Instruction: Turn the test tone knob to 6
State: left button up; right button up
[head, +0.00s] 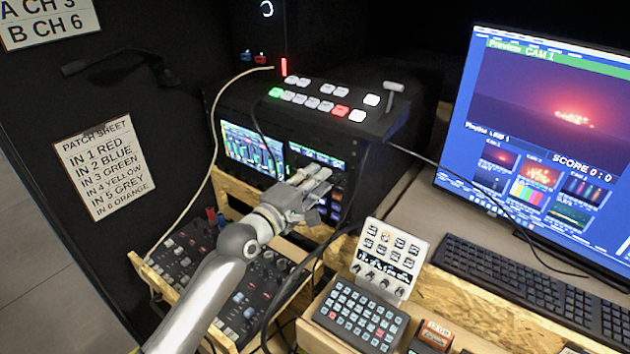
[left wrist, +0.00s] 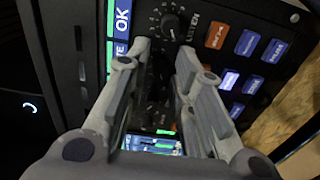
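My left gripper (head: 318,178) is in front of the rack unit below the switcher, with its fingers pointing at the unit's right part. In the left wrist view its two fingers (left wrist: 164,58) are apart, with no object clearly held between them. A round black knob (left wrist: 170,26) with a ring of pale tick marks sits on the panel just beyond the fingertips. Its label is too small to read surely, so I cannot tell if it is the test tone knob. The dark panel area between the fingers is hard to make out. My right gripper is not in view.
Orange and blue buttons (left wrist: 248,42) sit beside the knob. A video switcher (head: 318,100) stands on top of the rack. A mixer (head: 190,250) lies below my left arm. A small keypad (head: 358,316), a keyboard (head: 520,285) and a monitor (head: 550,130) are to the right. Cables hang nearby.

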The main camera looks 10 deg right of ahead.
pick_arm(q)
grip_shut()
jog(key=m, duration=0.4)
jog(key=shift+b, duration=0.3)
grip_release()
jog(key=v, duration=1.2)
